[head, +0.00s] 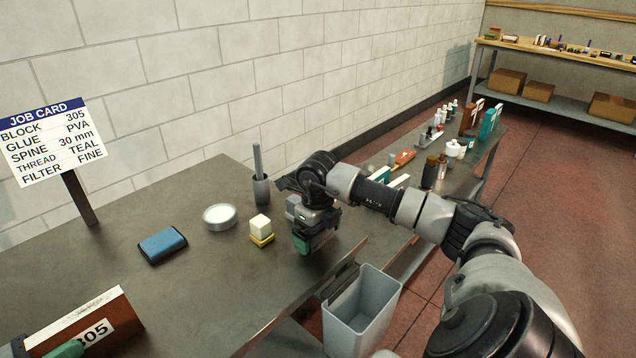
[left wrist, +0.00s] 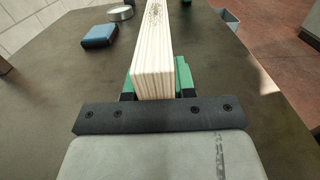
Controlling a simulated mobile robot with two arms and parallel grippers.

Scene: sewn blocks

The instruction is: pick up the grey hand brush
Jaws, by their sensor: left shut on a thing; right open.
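A small grey piece (head: 292,206) shows beside my right gripper (head: 312,243), mostly hidden behind it; it may be the grey hand brush, but I cannot tell. My right gripper is low over the bench near its right edge, with green fingers pointing down. It is open, and I see nothing held in it. My left gripper (head: 66,350) is at the bottom left, shut on the brown block marked 305 (head: 100,312). In the left wrist view the block's pale page edges (left wrist: 153,80) stand between the green fingers.
On the bench (head: 200,285) are a blue pad (head: 162,245), a round tin (head: 219,217), a pale cube on a yellow base (head: 260,228) and a grey pot with a stick (head: 261,188). A grey bin (head: 358,320) stands off the bench's right edge. A job card (head: 45,140) stands behind.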

